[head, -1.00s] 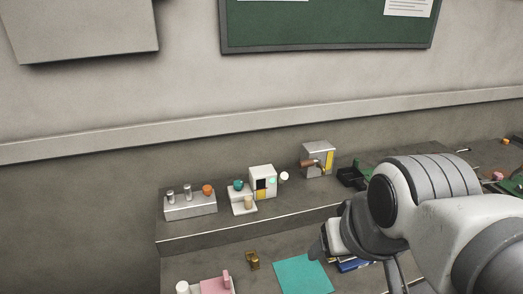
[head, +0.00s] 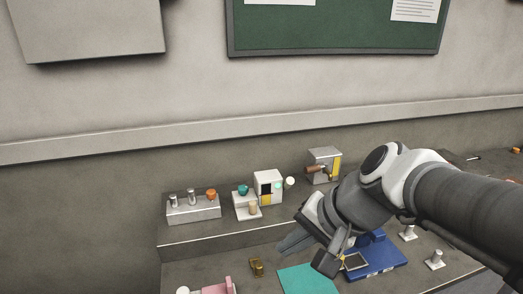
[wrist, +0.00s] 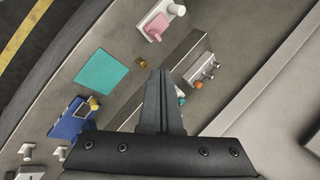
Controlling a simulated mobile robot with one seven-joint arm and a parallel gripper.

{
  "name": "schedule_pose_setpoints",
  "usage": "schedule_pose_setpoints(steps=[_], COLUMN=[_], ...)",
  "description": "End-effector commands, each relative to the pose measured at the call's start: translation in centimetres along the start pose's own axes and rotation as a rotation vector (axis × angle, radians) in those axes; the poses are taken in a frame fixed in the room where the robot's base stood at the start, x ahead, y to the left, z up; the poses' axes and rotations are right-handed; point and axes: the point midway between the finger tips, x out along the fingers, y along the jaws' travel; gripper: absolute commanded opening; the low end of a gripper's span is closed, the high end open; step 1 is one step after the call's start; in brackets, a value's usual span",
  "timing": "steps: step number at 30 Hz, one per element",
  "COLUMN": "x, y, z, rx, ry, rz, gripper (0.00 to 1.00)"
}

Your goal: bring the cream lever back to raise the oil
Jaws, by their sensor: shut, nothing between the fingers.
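A small cream box (head: 268,181) with a dark window and a yellow strip stands on the raised shelf in the head view. A round cream knob (head: 289,182) sits at its right side; this looks like the lever's end, but its arm is too small to make out.
A grey box (head: 323,163) with a brown handle and yellow strip stands right of the cream box. A grey block (head: 194,209) with several knobs stands left. On the lower bench lie a teal mat (head: 308,281), a brass piece (head: 257,267) and a blue tray (head: 388,262).

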Motion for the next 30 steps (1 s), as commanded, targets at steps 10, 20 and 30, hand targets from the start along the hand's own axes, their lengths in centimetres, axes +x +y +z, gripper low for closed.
schedule_pose_setpoints(steps=[10, 20, 30], x=[6.7, 11.8, 15.6], y=[-2.5, -0.5, 6.2], z=[-6.6, -17.0, -26.4], rx=[0.644, 1.265, 1.765], ry=[-0.115, -0.141, -0.096], rz=[-0.296, -0.578, -0.833], gripper=[0.0, 0.0, 0.0])
